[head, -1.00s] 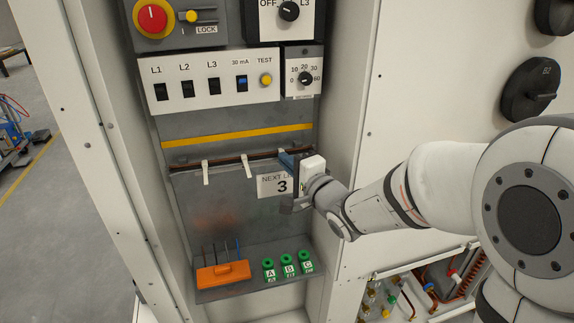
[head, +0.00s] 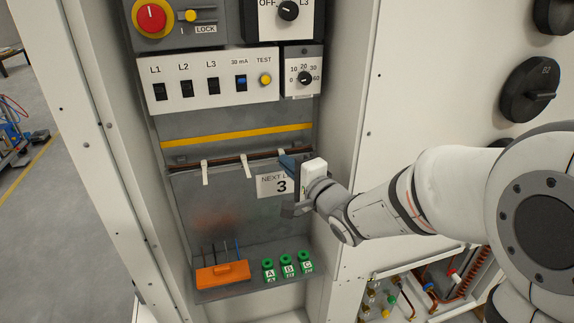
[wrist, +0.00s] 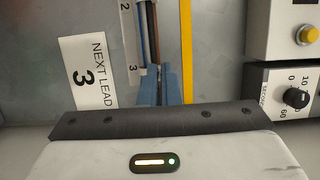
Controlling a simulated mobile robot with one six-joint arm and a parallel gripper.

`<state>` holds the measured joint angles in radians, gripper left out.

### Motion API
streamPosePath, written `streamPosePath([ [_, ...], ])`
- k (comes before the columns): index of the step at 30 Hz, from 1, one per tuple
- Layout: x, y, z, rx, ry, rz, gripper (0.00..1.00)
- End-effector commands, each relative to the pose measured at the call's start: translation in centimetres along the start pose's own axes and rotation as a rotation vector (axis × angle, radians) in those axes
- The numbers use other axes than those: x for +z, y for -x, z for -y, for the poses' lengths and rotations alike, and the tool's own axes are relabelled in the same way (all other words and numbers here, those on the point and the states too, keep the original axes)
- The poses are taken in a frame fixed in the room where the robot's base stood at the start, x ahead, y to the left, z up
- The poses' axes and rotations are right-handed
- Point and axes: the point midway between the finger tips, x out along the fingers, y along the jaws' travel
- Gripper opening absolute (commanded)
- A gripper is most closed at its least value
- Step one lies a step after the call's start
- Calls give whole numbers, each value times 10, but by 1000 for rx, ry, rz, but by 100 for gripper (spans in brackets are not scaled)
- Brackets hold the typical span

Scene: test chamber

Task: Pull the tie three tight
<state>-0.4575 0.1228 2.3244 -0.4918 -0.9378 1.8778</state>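Three white cable ties hang from the dark lead bundle in the cabinet in the head view: the left tie (head: 205,172), the middle tie (head: 246,166) and tie three at the right (head: 281,153). Only the top of tie three shows; its tail is hidden by my gripper. My gripper (head: 287,163) has its blue fingers at tie three. In the wrist view the fingers (wrist: 160,88) are close together, beside a white marker "3" (wrist: 134,72) and over the leads (wrist: 148,30). I cannot tell whether they hold the tail.
A "NEXT LEAD 3" sign (head: 272,185) is just below my fingers. A yellow strip (head: 238,135) and a switch panel (head: 210,80) lie above. An orange block (head: 222,273) and green lettered pieces (head: 288,264) sit on the lower shelf. The cabinet's right wall (head: 345,110) is close to my wrist.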

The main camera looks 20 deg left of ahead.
Motion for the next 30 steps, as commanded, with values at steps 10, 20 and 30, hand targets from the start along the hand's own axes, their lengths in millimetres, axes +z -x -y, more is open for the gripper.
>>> streamPosePath([
  [10,3,7,-1,1,0,1,0],
  [20,5,13,-1,2,0,2,0],
  [30,6,14,0,1,0,2,24],
])
